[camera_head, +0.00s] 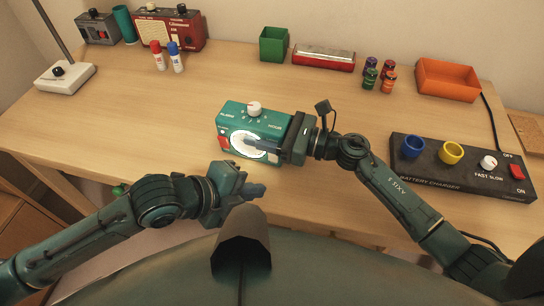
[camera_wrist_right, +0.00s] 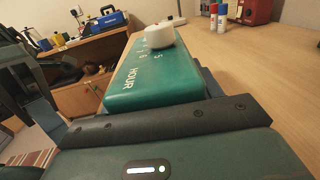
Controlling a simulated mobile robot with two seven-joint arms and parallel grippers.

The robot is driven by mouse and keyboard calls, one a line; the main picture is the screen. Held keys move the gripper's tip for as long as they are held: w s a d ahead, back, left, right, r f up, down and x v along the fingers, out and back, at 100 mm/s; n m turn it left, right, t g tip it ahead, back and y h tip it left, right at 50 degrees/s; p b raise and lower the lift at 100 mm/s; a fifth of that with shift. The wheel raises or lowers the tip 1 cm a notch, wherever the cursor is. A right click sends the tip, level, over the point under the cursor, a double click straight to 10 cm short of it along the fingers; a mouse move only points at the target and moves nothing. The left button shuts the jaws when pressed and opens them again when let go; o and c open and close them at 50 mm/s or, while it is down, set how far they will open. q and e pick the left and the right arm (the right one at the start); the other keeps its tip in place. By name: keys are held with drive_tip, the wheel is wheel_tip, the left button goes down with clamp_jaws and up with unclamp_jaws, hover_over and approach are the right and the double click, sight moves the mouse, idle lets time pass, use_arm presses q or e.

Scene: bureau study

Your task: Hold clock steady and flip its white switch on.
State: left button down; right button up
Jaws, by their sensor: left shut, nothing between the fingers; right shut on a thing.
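The teal clock (camera_head: 235,113) stands on the wooden desk near its front edge, with a round white dial face on its front. A white knob (camera_head: 254,108) sits on its top, and a red patch (camera_head: 223,143) is at the front's left end. I cannot tell which part is the white switch. The right wrist view shows the clock's top (camera_wrist_right: 150,85), marked HOUR. My left gripper (camera_head: 257,190) is shut and empty, in front of and below the clock, apart from it.
A black battery charger (camera_head: 440,178) with blue and yellow cups lies at the right. The desk left of the clock is clear.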

drive_tip(key=o, duration=1.3)
